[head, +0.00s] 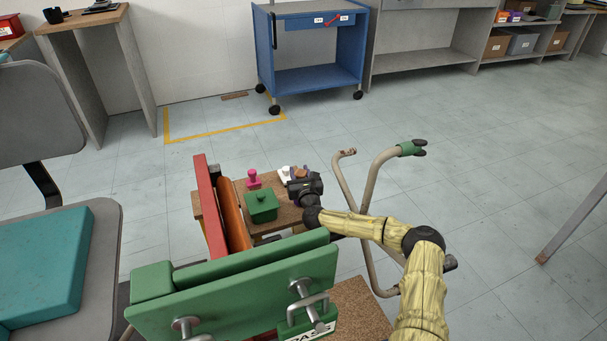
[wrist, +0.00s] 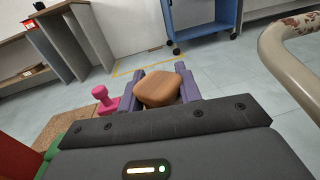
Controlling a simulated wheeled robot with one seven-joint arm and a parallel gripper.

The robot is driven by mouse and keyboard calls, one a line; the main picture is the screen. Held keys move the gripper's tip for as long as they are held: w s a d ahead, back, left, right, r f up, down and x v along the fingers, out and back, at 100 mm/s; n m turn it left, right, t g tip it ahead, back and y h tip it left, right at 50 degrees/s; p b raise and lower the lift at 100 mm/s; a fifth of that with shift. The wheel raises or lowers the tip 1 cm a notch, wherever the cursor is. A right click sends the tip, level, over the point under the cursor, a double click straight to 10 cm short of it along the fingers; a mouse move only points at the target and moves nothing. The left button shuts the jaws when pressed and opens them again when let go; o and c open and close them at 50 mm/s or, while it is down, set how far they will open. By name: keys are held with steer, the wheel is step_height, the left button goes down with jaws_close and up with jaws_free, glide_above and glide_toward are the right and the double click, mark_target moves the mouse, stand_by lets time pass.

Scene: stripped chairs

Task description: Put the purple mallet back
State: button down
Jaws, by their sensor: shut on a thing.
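My gripper (wrist: 158,86) is shut on a tan-brown rounded block (wrist: 157,89), which sits between its two purple fingers. Its underside is hidden, and I cannot tell whether it is part of a mallet. In the head view my gripper (head: 302,178) is low over the right side of a small brown board, with the brown piece (head: 301,173) at its tip. A pink mallet-like piece (head: 254,179) stands upright on the board, left of the gripper; it also shows in the wrist view (wrist: 104,99). I see no clearly purple mallet.
A green lidded box (head: 261,206), a red panel (head: 209,207) and an orange-brown roller (head: 234,216) are left of the gripper. White pieces (head: 285,174) lie beside it. A blue cart (head: 312,50) stands behind.

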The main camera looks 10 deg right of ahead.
steer(key=c, duration=1.1)
jaws_free()
steer(key=shift+d, duration=0.1)
steer(key=shift+c, duration=0.2)
steer(key=shift+o, duration=0.9)
steer(key=shift+d, duration=0.25)
steer(key=shift+s+r, duration=0.1)
steer(key=shift+s, duration=0.25)
steer(key=s+p, duration=0.5)
steer(key=s, duration=0.6)
steer(key=shift+s+d, duration=0.15)
steer(key=shift+d, duration=0.1)
